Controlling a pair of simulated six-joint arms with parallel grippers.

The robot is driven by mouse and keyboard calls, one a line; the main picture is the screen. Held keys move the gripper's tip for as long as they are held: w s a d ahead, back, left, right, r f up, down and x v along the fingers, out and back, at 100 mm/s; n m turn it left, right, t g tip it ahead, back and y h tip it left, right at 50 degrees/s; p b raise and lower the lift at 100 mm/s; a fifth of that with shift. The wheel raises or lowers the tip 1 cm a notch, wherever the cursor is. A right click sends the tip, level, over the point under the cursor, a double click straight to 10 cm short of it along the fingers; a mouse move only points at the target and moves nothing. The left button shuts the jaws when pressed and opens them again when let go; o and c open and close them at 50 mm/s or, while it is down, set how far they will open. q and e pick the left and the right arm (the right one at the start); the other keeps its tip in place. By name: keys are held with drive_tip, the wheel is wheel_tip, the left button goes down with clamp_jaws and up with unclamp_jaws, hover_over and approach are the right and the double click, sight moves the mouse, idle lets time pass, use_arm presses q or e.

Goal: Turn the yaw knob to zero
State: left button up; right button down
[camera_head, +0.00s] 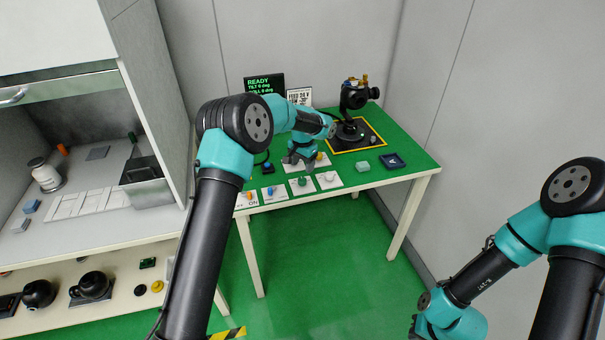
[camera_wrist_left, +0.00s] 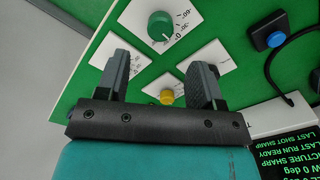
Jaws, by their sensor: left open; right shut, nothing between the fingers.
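A green knob (camera_wrist_left: 160,26) on a white plate with a degree scale shows in the wrist view; its white mark seems to face the 0. It also shows in the head view (camera_head: 302,181). I cannot read which knob is yaw. My left gripper (camera_head: 293,158) is open over the panel (camera_wrist_left: 165,82), apart from the green knob. The screen (camera_wrist_left: 292,154) is upside down and cut off; one line seems to end "W 0 deg". My right gripper (camera_head: 416,328) is low at the bottom edge, away from the table.
A camera gimbal (camera_head: 356,95) stands on a black pad with a yellow border at the table's back. Orange (camera_head: 249,195), blue (camera_head: 269,190) and white (camera_head: 328,177) controls line the front edge. A blue button (camera_wrist_left: 275,39) with a cable is nearby.

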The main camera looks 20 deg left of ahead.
sight(302, 179)
use_arm(q)
wheel_tip(302, 179, up, 10)
idle(0.4)
drive_tip(key=shift+f, duration=0.2)
